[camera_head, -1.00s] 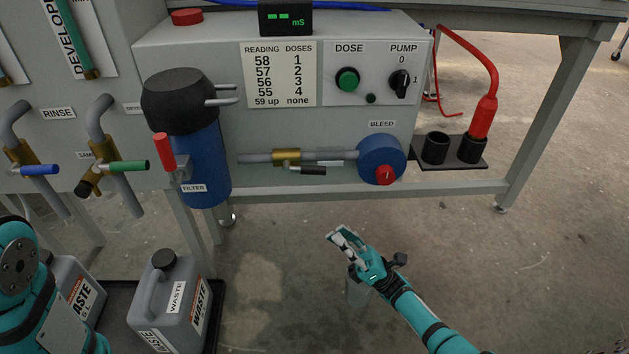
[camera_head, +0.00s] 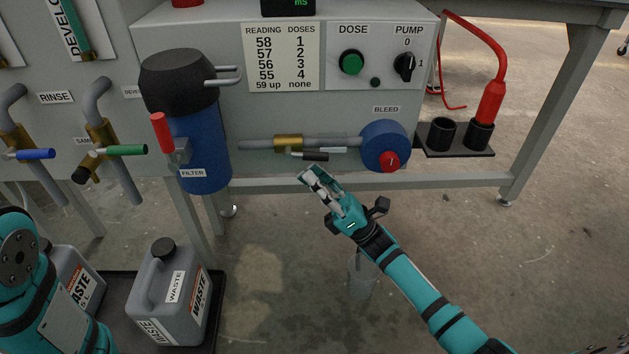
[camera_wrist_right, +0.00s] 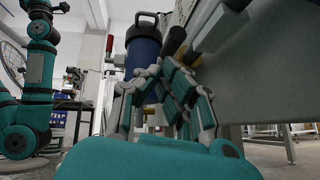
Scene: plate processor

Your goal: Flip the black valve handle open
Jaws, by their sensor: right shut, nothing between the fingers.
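The black valve handle (camera_head: 314,157) sits on a brass valve (camera_head: 288,143) in the grey bleed pipe and lies roughly along the pipe, pointing right. My right gripper (camera_head: 308,178) is shut and empty, just below the handle and apart from it in the head view. In the right wrist view the gripper fingers (camera_wrist_right: 168,85) fill the middle, and a dark cylindrical grip (camera_wrist_right: 174,40), which looks like the handle, shows just above them. My left arm shows at the lower left of the head view, but its gripper is out of view.
The blue bleed unit with a red knob (camera_head: 389,161) is right of the handle. The blue filter (camera_head: 205,150) with a red lever (camera_head: 161,132) stands left. A frame rail (camera_head: 440,183) runs below the pipe. Waste canisters (camera_head: 172,300) stand at the lower left.

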